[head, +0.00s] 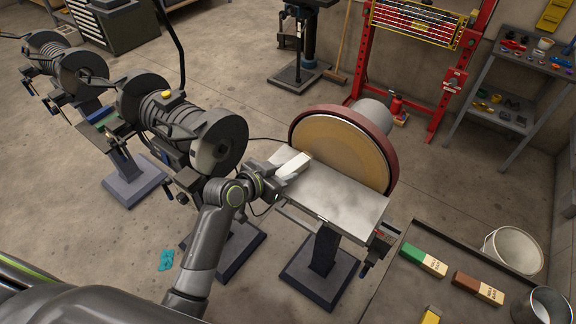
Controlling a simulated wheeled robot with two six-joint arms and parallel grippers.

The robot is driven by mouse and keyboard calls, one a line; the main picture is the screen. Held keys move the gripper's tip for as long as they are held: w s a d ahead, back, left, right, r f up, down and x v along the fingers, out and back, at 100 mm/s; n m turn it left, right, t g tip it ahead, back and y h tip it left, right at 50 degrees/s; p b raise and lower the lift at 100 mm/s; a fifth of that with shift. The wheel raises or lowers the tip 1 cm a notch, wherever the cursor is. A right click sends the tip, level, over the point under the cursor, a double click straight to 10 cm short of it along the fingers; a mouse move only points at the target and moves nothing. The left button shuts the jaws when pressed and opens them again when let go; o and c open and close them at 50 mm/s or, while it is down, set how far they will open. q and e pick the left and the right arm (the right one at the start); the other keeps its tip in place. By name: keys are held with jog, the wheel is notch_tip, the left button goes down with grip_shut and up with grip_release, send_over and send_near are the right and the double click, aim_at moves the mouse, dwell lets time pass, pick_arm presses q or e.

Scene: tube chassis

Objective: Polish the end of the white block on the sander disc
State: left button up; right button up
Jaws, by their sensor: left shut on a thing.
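The white block (293,166) is held in my left gripper (275,181), which is shut on it. The block lies over the left part of the sander's metal table (347,202), pointing up and right toward the disc. The sander disc (340,150) is a large tan disc with a dark red rim. The block's far end is at the lower left part of the disc face; I cannot tell whether it touches. The block's near end is hidden by the gripper. My right gripper is not in view.
A bench grinder (190,125) stands close on the left of my arm. A red press frame (450,85) stands behind the sander.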

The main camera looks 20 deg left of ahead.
pick_arm(q)
jog(key=s, duration=0.1)
jog(key=s+a, duration=0.1)
jog(key=s, duration=0.1)
jog(key=s+a+p, duration=0.1)
jog(key=s, duration=0.1)
jog(key=shift+s+r, duration=0.1)
dwell(0.6)
jog(key=s+a+r+m+g+h+b, duration=0.2)
jog(key=s+r+m+g+h+b, duration=0.1)
jog(key=s+b, duration=0.5)
jog(key=shift+a+r+m+g+h+b, duration=0.2)
jog(key=shift+m+g+h+b, duration=0.45)
jog(key=shift+m+b, duration=0.7)
jog(key=shift+t, duration=0.25)
